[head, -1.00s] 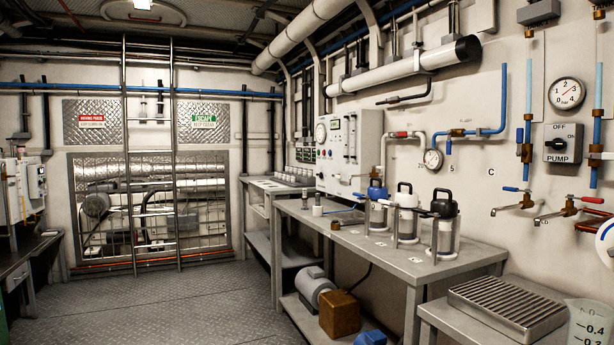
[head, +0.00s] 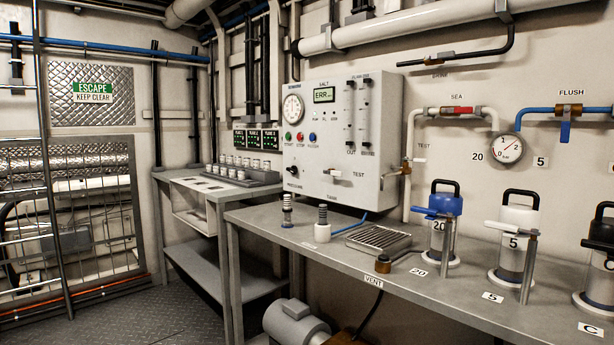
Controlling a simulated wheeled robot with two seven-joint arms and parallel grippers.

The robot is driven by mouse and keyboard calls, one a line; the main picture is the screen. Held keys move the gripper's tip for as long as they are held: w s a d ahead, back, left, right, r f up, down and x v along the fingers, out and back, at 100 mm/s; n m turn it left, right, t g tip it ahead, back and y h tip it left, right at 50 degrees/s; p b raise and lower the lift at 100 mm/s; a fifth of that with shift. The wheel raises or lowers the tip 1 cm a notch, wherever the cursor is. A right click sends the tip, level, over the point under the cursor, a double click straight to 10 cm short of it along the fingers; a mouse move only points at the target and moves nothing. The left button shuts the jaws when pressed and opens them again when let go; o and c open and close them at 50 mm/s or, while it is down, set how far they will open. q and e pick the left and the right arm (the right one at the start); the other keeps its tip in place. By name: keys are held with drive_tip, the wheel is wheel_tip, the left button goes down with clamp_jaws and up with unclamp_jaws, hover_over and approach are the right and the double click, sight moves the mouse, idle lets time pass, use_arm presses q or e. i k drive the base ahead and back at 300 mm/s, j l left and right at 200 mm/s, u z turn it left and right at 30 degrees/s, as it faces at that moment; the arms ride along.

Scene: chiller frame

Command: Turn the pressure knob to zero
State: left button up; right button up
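The white control panel box (head: 345,145) is fixed to the wall above the bench in the head view. The black pressure knob (head: 292,171) is at its lower left, above a small label that seems to read PRESSURE. The knob's exact setting is too small to tell. A round pressure gauge (head: 293,108) is at the panel's upper left. A small display (head: 324,95) reads ERR. Start, stop and flush buttons (head: 300,136) sit between gauge and knob. Neither of my grippers is in view.
The grey bench (head: 400,275) below the panel carries a drain tray (head: 378,238), two small sprung fittings (head: 322,225) and several filter canisters (head: 438,235). A lower side table (head: 200,185) stands left. The floor (head: 170,325) at lower left is clear.

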sight(294, 170)
drive_tip(key=i+j, duration=0.2)
drive_tip(key=i+j+z, duration=0.15)
drive_tip(key=j, duration=0.25)
drive_tip(key=i+j+z, duration=0.1)
drive_tip(key=z, duration=0.35)
drive_tip(key=j+z, duration=0.25)
drive_tip(key=z, duration=0.15)
drive_tip(key=j+z, duration=0.25)
drive_tip(key=z, duration=0.2)
drive_tip(key=i, duration=0.05)
